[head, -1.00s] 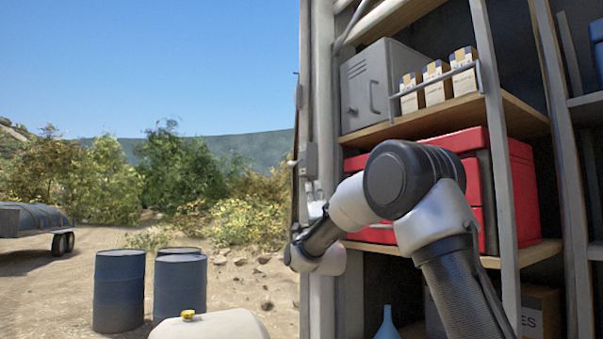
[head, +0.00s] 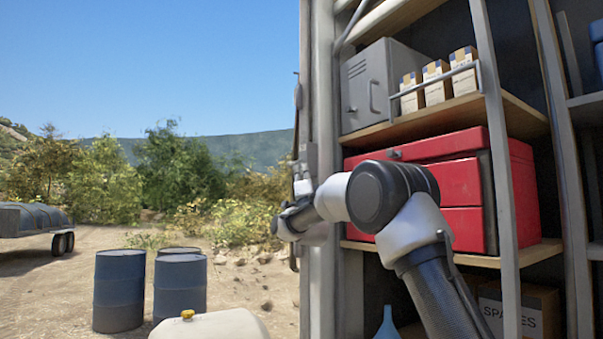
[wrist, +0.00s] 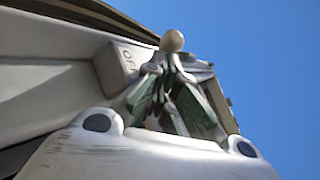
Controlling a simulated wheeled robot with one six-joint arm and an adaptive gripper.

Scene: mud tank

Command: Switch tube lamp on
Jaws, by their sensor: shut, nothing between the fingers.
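A grey switch box (head: 308,153) is fixed to the side of the tall post. In the wrist view the box (wrist: 112,72) carries a plate lettered "OFF". A pale round knob (wrist: 172,40) shows beside that lettering, just past my fingertips. I cannot make out the tube lamp in either view.
The tall post (head: 324,110) stands close to my arm. Blue barrels (head: 119,290) and a pale container (head: 215,325) stand at lower left. Left of the post is open air.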

